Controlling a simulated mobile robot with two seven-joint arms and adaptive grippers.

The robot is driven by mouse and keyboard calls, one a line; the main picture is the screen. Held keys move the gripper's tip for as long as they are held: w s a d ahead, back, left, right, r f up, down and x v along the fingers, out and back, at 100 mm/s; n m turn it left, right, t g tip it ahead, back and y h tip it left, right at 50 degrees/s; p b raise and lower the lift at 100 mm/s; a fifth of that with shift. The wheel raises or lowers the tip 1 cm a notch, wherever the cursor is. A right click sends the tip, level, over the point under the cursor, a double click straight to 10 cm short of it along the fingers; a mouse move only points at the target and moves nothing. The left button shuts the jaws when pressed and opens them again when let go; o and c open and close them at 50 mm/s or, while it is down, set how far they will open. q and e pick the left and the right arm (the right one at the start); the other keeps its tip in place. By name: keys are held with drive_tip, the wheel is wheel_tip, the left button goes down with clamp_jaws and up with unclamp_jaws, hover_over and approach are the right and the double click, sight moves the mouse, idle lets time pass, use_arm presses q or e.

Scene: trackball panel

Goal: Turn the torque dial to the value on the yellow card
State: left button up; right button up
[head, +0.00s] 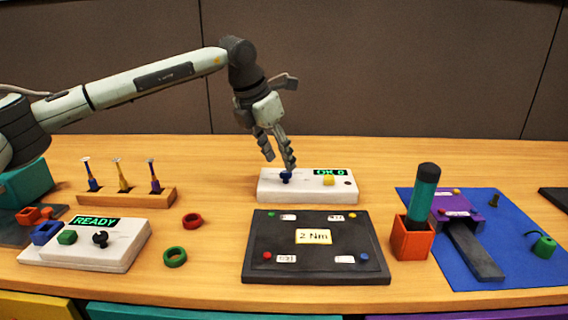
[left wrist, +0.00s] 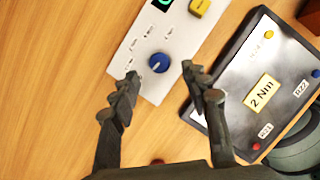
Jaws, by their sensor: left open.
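The torque dial is a blue round knob (head: 286,178) on a white panel (head: 306,189) at the middle back of the table. In the left wrist view the blue dial (left wrist: 159,63) has a light pointer mark and small printed labels around it, too small to read. The panel's green display (head: 330,172) reads "OK 0". The yellow card (head: 313,237) reads "2 Nm" and lies on a black board; it also shows in the left wrist view (left wrist: 262,92). My left gripper (head: 279,163) is open and empty, pointing down close above the dial, its fingers apart from it.
A yellow button (head: 328,180) sits beside the dial. The black board (head: 262,222) lies in front. At left are a READY panel (head: 125,249), two rings and a wooden rack (head: 110,198). An orange holder (head: 411,245) with a teal cylinder stands at right.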

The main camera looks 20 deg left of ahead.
sight(286, 172)
use_arm(q)
drive_tip(key=x, duration=0.3)
drive_tip(key=shift+w+f, duration=0.1)
drive_tip(key=shift+w, duration=0.05)
drive_tip(key=shift+f, duration=0.25)
drive_tip(key=shift+w, duration=0.1)
use_arm(e)
drive_tip(key=shift+s+d+f, duration=0.1)
drive_tip(key=shift+s+f, duration=0.1)
drive_tip(key=shift+f, duration=0.35)
drive_tip(key=shift+s+f, duration=0.15)
drive_tip(key=shift+f, duration=0.4)
drive_tip(key=shift+w, duration=0.1)
use_arm(q)
drive_tip(key=shift+c, duration=1.1)
clamp_jaws()
use_arm(e)
drive_tip(key=shift+w+d+r, duration=0.1)
drive_tip(key=shift+d+r, duration=0.05)
